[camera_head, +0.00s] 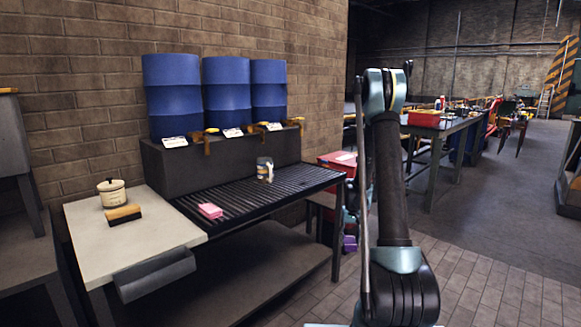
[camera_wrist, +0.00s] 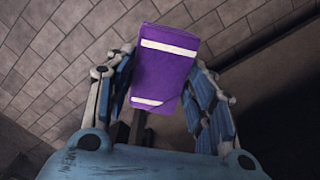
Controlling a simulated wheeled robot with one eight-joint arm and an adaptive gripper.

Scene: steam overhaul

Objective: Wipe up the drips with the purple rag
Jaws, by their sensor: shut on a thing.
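The purple rag (camera_wrist: 165,72), a folded pad with white stripes, shows in the wrist view between the fingers of my gripper (camera_wrist: 161,62). My gripper is shut on it. The brick floor lies behind the rag. In the head view a small purple patch (camera_head: 349,243) beside my arm, low and right of the bench, appears to be the rag. My arm hides most of the gripper there. I cannot make out any drips on the slatted bench (camera_head: 290,187) or the pale side top (camera_head: 135,235).
Three blue drums (camera_head: 226,95) with taps stand on a dark ledge behind the slatted bench. A glass mug (camera_head: 265,170) and a pink sponge (camera_head: 210,210) sit on the slats. A lidded pot (camera_head: 112,193) and a brush (camera_head: 124,214) stand left. Red boxes (camera_head: 338,160) are close to my arm.

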